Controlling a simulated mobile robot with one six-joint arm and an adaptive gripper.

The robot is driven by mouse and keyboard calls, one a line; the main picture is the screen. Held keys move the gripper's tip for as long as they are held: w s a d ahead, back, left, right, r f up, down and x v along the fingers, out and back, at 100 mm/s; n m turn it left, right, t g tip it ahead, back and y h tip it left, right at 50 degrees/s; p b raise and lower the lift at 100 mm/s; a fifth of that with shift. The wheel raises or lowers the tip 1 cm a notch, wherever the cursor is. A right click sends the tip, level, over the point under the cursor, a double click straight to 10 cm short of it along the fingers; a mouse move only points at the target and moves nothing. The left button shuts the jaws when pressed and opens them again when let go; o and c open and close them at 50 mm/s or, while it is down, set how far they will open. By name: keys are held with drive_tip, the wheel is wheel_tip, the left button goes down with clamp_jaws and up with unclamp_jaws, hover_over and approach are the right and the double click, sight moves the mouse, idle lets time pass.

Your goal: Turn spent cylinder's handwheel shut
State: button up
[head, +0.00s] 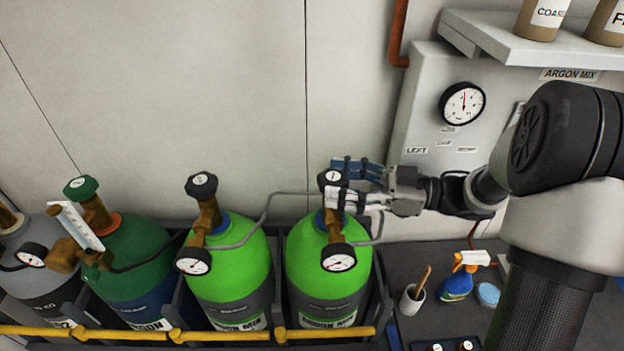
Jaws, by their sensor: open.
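Two bright green cylinders with grey lower bands stand in the rack: a left one (240,270) and a right one (300,262). Each has a brass valve with a dark handwheel on top, the left handwheel (201,184) and the right handwheel (332,177), and a small round gauge in front, the left gauge (194,262) and the right gauge (339,259). The gauge needles are too small to read surely. My gripper (341,184) reaches in from the right, open, its fingers on either side of the right handwheel. I cannot tell whether they touch it.
A dark green cylinder (140,262) and a grey cylinder (40,282) stand further left. A yellow bar (230,336) runs along the rack front. Thin grey pipes join the green cylinders' valves. A panel gauge (463,104), spray bottle (457,284) and cup (412,299) are at right.

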drive_tip(key=x, duration=0.5)
drive_tip(key=shift+w+a, duration=0.1)
drive_tip(key=shift+a, duration=0.3)
drive_tip(key=shift+c, duration=0.2)
drive_tip(key=c, duration=0.9)
drive_tip(key=shift+c, duration=0.3)
